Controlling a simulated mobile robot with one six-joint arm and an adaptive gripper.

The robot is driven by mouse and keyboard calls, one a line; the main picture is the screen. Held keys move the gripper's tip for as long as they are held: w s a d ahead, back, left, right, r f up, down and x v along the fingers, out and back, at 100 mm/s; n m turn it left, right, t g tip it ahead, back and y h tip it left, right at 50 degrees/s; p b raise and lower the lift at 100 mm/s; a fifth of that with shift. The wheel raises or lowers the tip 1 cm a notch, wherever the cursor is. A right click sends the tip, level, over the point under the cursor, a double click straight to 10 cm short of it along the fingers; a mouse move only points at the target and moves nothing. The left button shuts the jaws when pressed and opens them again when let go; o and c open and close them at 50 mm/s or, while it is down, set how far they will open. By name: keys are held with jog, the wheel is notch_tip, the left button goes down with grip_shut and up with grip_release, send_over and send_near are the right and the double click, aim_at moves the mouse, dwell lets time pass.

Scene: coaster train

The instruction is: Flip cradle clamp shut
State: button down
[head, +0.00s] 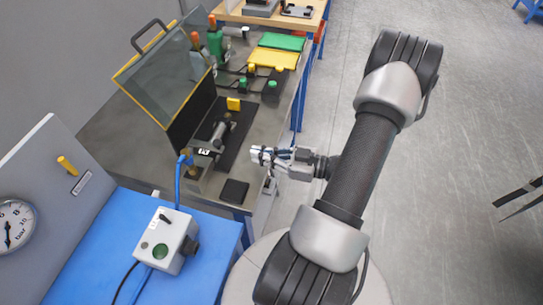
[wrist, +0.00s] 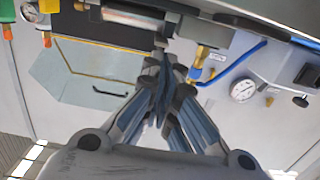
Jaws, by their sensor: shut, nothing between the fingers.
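A grey cylindrical part (head: 219,134) lies on a dark base plate (head: 238,145) on the bench, beneath the raised hood. This looks like the cradle area. The clamp itself is too small to make out, so I cannot tell whether it is open or closed. My gripper (head: 257,156) is just right of the plate, at the bench's front edge, pointing left toward it. It is shut and empty. In the wrist view my gripper (wrist: 163,58) has its fingers together, with their tips in front of a dark grey bar that I cannot identify.
A clear, yellow-edged hood (head: 165,70) stands raised behind the plate. A black pad (head: 234,191) lies near the front edge. A grey control box (head: 168,240) sits on the blue bench. Green and yellow trays (head: 272,58) lie farther back.

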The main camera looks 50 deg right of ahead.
jog(key=shift+v, duration=1.8)
